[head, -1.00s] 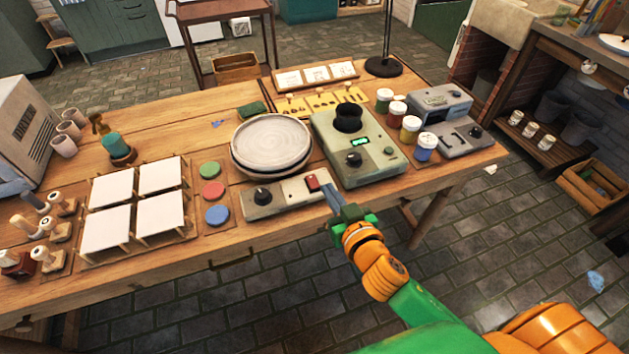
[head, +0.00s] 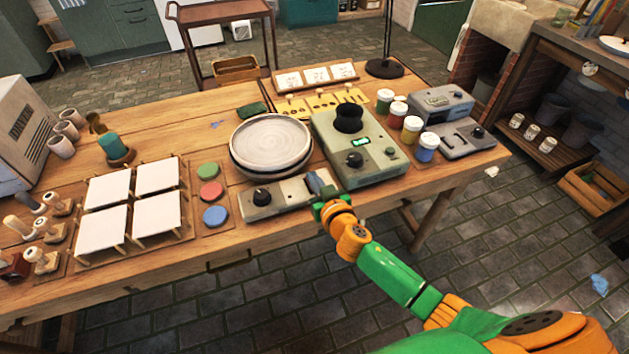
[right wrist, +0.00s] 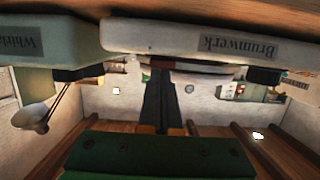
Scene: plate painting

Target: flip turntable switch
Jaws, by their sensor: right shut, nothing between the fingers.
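The turntable (head: 270,137) is a round pale grey disc on the table. Its cream control box (head: 272,203) with a black knob (head: 262,195) lies in front of it. My right gripper (head: 317,181) is shut and empty, its fingers at the right end of the box, over the spot of the red switch. The fingers hide the switch in the head view. In the right wrist view the dark red switch (right wrist: 161,62) shows at the tips of the fingers (right wrist: 162,78); I cannot tell whether they touch. My left gripper is not in view.
A green-grey machine (head: 358,150) stands close to the right of the control box. Colored discs (head: 215,216) and white tiles (head: 103,228) lie to the left. Paint jars (head: 411,130) stand farther right. The space before the table's front edge is clear.

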